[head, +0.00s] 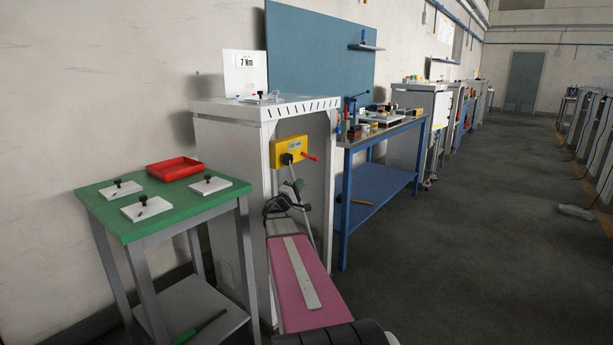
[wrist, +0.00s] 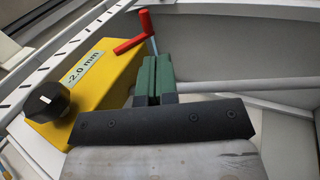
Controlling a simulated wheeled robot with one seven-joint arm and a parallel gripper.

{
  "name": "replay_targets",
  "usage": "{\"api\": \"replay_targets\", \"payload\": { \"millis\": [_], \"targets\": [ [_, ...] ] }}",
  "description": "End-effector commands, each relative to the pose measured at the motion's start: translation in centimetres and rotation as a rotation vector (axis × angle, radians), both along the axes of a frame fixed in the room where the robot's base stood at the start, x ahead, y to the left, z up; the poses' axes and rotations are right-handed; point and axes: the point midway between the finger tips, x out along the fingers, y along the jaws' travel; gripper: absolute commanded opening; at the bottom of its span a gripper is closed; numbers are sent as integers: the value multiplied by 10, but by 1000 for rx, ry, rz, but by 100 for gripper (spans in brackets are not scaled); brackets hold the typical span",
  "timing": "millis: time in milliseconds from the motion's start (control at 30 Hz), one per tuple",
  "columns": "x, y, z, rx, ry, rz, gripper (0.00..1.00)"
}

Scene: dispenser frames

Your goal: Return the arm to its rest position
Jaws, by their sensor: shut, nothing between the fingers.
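My gripper (wrist: 154,65) shows in the wrist view with its two green fingers pressed together and nothing between them. It is in front of a yellow box (wrist: 100,75) labelled "-2.0 mm", which has a black knob (wrist: 47,101) and a red-handled lever (wrist: 132,45). The fingertips appear just below the lever; I cannot tell if they touch it. In the head view the yellow box (head: 290,151) is mounted in the open front of a grey cabinet (head: 225,150).
A green-topped table (head: 105,210) stands left of the cabinet, with a red tray (head: 174,169) and several white plates with black knobs. A blue workbench (head: 375,185) with parts on it stands to the right. The aisle floor (head: 470,240) at right is mostly clear.

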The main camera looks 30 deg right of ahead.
Motion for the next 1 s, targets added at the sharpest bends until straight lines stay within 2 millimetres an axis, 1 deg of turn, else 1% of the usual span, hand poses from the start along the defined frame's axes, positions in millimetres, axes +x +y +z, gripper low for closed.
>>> {"api": "replay_targets", "payload": {
  "millis": [33, 200, 467, 567, 667, 767, 867, 1000],
  "targets": [
    [-4, 7, -5, 1, 1, 1, 0],
    [-8, 18, -14, 1, 0, 0, 0],
    [-10, 21, -17, 5, -1, -1, 0],
    [-14, 24, -22, 36, -3, -10, 0],
    [-24, 28, -34, 112, -7, -31, 0],
    [-38, 36, -54, 229, -7, -62, 0],
    [-54, 49, -79, 369, -1, -96, 0],
    [-79, 73, -117, 583, 20, -144, 0]
  ]
}}
